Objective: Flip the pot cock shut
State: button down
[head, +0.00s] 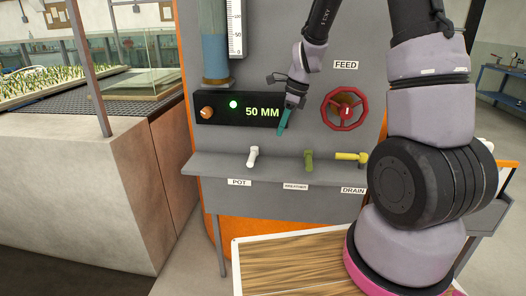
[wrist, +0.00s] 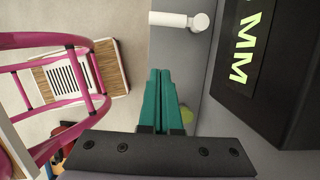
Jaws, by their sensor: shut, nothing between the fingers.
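The pot cock (head: 253,156) is a white lever on the grey ledge, above a POT label. Its handle hangs down from its hub in the head view. In the wrist view the white lever (wrist: 172,19) shows at the top, its handle pointing left from a round hub. My gripper (head: 281,131) has teal fingers, shut and empty, up and to the right of the pot cock, in front of the panel. In the wrist view the closed fingers (wrist: 159,72) are apart from the white lever.
The green breather cock (head: 309,160) and yellow drain cock (head: 350,157) stand along the ledge (head: 220,168) to the right. The red feed wheel (head: 344,109) and black 50 MM display (head: 222,108) are above. Free space lies between the pot and breather cocks.

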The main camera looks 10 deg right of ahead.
aim_at(253, 156)
jog(key=x, duration=1)
jog(key=shift+s+f, duration=0.1)
jog(key=shift+f, duration=0.05)
jog(key=a, duration=0.2)
jog(key=shift+w+a, duration=0.35)
jog(key=shift+w+a+f, duration=0.15)
jog(key=shift+w+a, duration=0.1)
jog(key=shift+a, duration=0.25)
